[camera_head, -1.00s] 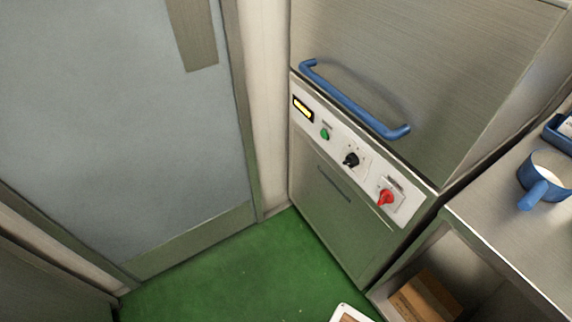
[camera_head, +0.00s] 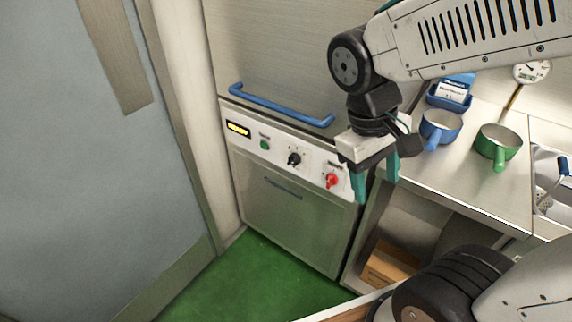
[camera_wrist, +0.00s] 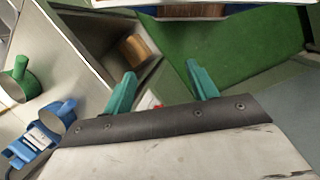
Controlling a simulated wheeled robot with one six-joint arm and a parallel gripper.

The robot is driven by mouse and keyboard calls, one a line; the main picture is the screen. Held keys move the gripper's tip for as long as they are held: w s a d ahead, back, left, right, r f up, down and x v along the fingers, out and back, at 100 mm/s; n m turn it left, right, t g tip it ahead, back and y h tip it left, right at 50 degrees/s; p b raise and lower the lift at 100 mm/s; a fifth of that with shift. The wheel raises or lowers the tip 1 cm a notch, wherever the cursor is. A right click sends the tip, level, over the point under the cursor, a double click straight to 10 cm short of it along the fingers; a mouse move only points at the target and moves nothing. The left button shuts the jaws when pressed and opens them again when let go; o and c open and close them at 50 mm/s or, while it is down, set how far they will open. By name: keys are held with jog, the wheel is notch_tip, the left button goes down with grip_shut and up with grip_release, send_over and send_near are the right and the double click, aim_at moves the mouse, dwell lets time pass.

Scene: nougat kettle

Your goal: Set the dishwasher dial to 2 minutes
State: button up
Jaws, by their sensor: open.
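The dishwasher (camera_head: 290,220) is a steel unit with a white control strip below a blue bar handle (camera_head: 280,106). The strip holds a lit yellow display (camera_head: 238,129), a green button (camera_head: 264,144), a black dial (camera_head: 294,159) and a red switch (camera_head: 331,181). The dial's markings are too small to read. My gripper (camera_head: 376,180) is open and empty, with teal fingers pointing down, to the right of the red switch in the head view. In the wrist view my gripper (camera_wrist: 162,90) shows a bit of red between its fingers; the black dial is hidden there.
A steel counter (camera_head: 460,190) at right bears a blue pan (camera_head: 440,128), a green pan (camera_head: 498,146) and a blue container (camera_head: 450,95). A cardboard box (camera_head: 390,264) sits on the shelf below. Green floor (camera_head: 250,280) lies before the dishwasher; a grey door stands left.

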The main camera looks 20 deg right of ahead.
jog(key=w+d+f+n+g+h, duration=0.1)
jog(key=w+d+f+n+h, duration=0.25)
jog(key=w+f+h, duration=0.3)
jog(key=n+t, duration=1.3)
jog(key=t, duration=0.2)
send_near(292, 162)
jog(key=x, duration=0.2)
jog(key=shift+h, duration=0.25)
jog(key=x, duration=0.8)
jog(key=shift+a+f, duration=0.2)
jog(key=shift+f, duration=0.05)
jog(key=c, duration=1)
jog(key=shift+o, duration=0.2)
